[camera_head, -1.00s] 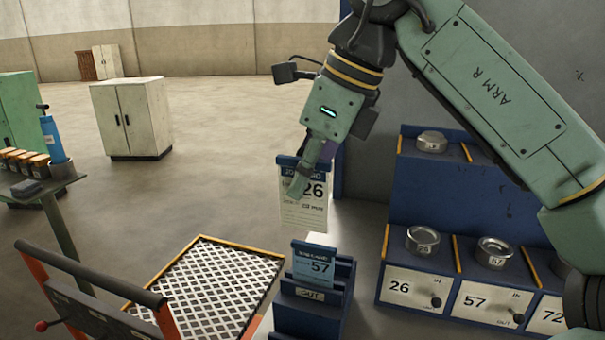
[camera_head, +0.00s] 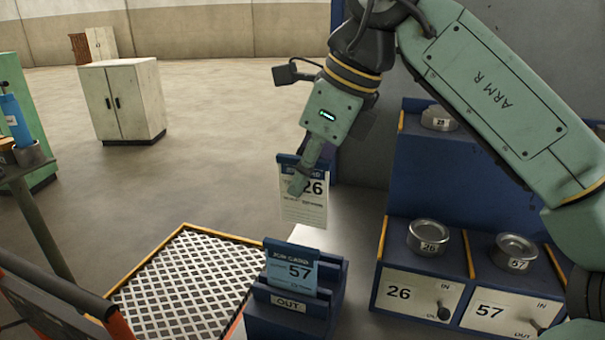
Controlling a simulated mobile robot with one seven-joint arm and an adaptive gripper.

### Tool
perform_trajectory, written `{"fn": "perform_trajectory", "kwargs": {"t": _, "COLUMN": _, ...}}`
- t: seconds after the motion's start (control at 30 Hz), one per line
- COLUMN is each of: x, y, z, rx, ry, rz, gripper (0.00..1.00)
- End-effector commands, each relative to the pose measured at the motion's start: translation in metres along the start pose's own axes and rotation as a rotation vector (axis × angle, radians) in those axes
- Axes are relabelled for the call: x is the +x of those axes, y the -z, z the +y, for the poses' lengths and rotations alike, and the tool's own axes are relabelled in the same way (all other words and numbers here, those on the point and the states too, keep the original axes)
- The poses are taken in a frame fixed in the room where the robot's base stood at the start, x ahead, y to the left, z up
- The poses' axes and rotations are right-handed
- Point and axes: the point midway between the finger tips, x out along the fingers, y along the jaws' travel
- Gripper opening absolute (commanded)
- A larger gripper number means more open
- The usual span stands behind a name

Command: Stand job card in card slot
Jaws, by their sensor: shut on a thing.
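A white job card (camera_head: 305,208) with a blue top band and the number 26 hangs upright from my gripper (camera_head: 299,183). My gripper is shut on its upper part and covers some of its print. The card is in the air, apart from the blue card slot holder (camera_head: 334,285) below it. The holder has stepped slots and a label reading OUT on its front.
Blue bins (camera_head: 455,257) labelled 26 and 57, with round tins and knobs, stand at the right. A mesh panel with a yellow edge (camera_head: 185,283) lies left of the holder. A cart handle (camera_head: 58,290) is at lower left. A white cabinet (camera_head: 122,101) stands on open floor.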

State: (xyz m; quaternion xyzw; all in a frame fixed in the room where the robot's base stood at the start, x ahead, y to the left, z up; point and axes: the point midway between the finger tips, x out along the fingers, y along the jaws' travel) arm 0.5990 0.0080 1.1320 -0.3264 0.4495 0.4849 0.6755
Motion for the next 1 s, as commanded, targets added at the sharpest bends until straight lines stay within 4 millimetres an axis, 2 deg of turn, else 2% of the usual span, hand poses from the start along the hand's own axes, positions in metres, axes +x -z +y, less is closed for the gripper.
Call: {"fn": "perform_trajectory", "kwargs": {"t": 1.0, "x": 0.059, "y": 0.025, "z": 0.0, "rx": 0.0, "ry": 0.0, "rz": 0.0, "gripper": 0.0}}
